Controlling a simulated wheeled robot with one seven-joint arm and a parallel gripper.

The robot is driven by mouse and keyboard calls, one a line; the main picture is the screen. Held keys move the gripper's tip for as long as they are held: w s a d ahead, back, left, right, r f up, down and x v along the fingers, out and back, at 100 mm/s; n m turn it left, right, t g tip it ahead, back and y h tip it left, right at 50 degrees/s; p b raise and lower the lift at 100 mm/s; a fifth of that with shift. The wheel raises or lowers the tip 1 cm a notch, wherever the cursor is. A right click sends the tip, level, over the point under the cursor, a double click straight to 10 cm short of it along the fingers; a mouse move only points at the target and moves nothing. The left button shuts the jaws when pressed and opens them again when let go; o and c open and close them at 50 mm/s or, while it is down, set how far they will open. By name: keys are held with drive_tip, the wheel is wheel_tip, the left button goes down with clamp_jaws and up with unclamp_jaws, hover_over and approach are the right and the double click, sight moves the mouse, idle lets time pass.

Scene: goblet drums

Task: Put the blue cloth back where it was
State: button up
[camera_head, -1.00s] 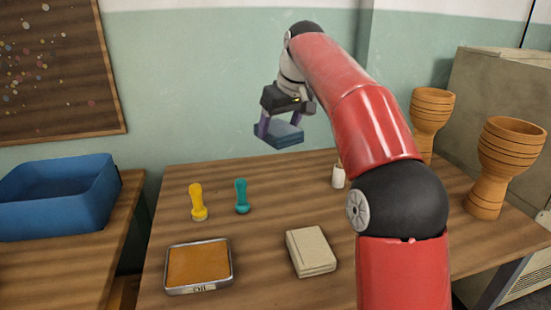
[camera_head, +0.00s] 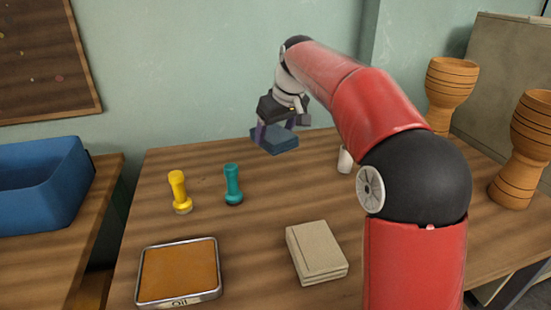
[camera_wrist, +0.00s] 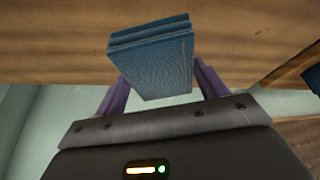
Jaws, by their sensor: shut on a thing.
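The folded blue cloth (camera_head: 279,142) is between the fingers of my gripper (camera_head: 273,134), near the back edge of the wooden table. In the wrist view the cloth (camera_wrist: 152,62) fills the space between the two purple fingers (camera_wrist: 160,95). My gripper is shut on it. In the head view the cloth is low over the tabletop; I cannot tell whether it touches the wood.
The table (camera_head: 200,222) holds a yellow handle-like piece (camera_head: 180,192), a teal one (camera_head: 233,184), a tray marked "Oil" (camera_head: 178,272), a folded beige cloth (camera_head: 316,252) and a white cup (camera_head: 345,159). Goblet drums (camera_head: 449,92) stand right; a blue bin (camera_head: 40,188) stands left.

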drive_tip(key=shift+f+b, duration=0.5)
drive_tip(key=shift+f, duration=2.6)
drive_tip(key=o, duration=0.9)
drive_tip(key=shift+f, duration=0.15)
drive_tip(key=shift+o, duration=0.2)
drive_tip(key=p+v, duration=0.1)
drive_tip(key=v, duration=1.1)
drive_tip(key=shift+d+p, duration=0.1)
drive_tip(key=shift+p, duration=0.3)
drive_tip(key=shift+s, duration=0.15)
